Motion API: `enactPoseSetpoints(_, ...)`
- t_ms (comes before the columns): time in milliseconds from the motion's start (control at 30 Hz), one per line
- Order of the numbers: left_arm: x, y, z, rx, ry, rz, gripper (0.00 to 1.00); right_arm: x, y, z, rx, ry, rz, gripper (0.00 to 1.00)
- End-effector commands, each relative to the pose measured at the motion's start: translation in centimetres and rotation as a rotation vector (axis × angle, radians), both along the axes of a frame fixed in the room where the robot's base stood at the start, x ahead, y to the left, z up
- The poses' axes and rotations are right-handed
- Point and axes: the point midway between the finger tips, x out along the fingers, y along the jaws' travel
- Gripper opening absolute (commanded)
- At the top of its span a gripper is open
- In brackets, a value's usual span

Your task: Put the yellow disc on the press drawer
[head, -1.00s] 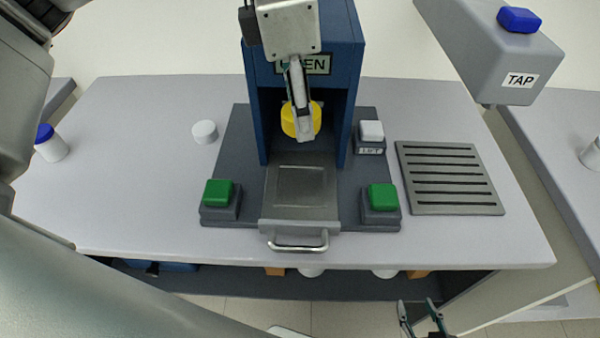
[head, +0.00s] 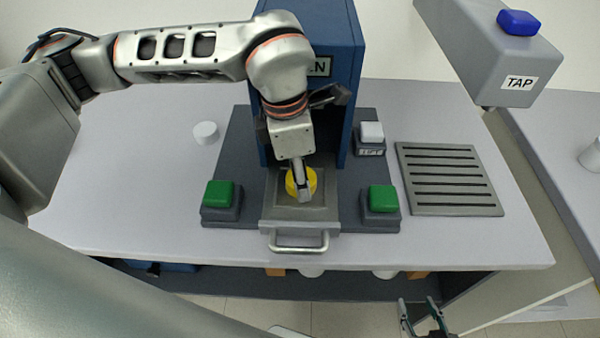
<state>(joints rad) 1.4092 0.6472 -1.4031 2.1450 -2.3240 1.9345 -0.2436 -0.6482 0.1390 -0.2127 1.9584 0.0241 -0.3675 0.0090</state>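The yellow disc (head: 313,178) is over the recessed plate of the pulled-out press drawer (head: 325,214). My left gripper (head: 302,190) points down from above and is shut on the disc; its fingers hide part of the disc. I cannot tell whether the disc touches the plate. The drawer's handle (head: 299,248) faces the front edge of the bench. My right gripper (head: 424,316) is at the bottom edge, open and empty, apart from the press.
The blue press (head: 354,75) stands behind the drawer. Green buttons flank it at left (head: 219,194) and right (head: 383,197). A white LIFT button (head: 371,131), a slotted grate (head: 450,180), a white round piece (head: 205,133) and the TAP block (head: 490,55) are around it.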

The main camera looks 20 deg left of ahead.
Motion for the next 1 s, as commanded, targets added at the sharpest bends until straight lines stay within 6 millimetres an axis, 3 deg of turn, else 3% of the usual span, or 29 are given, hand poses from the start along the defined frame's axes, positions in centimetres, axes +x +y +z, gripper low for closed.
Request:
enactPoseSetpoints(367, 0.04, -0.01, -0.39, 0.0, -0.001, -0.001, 0.25, -0.02, 0.0, -0.34, 0.0, 0.0, 0.0, 0.4)
enactPoseSetpoints(400, 0.04, 0.0, -0.32, 0.0, -0.001, -0.001, 0.48, 0.0, -0.01, -0.25, 0.0, -0.001, 0.0, 0.4)
enactPoseSetpoints(433, 0.04, -0.01, -0.29, 0.0, -0.001, -0.001, 0.56, 0.01, 0.0, -0.22, 0.0, -0.001, 0.0, 0.4)
enactPoseSetpoints(467, 0.04, -0.01, -0.27, 0.0, -0.001, -0.001, 0.57, 0.01, -0.01, -0.2, 0.0, -0.001, 0.0, 0.4)
enactPoseSetpoints(1000, 0.09, 0.02, 0.56, -0.001, -0.004, -0.001, 0.57, 0.14, 0.0, 0.31, 0.001, -0.006, 0.0, 0.4)
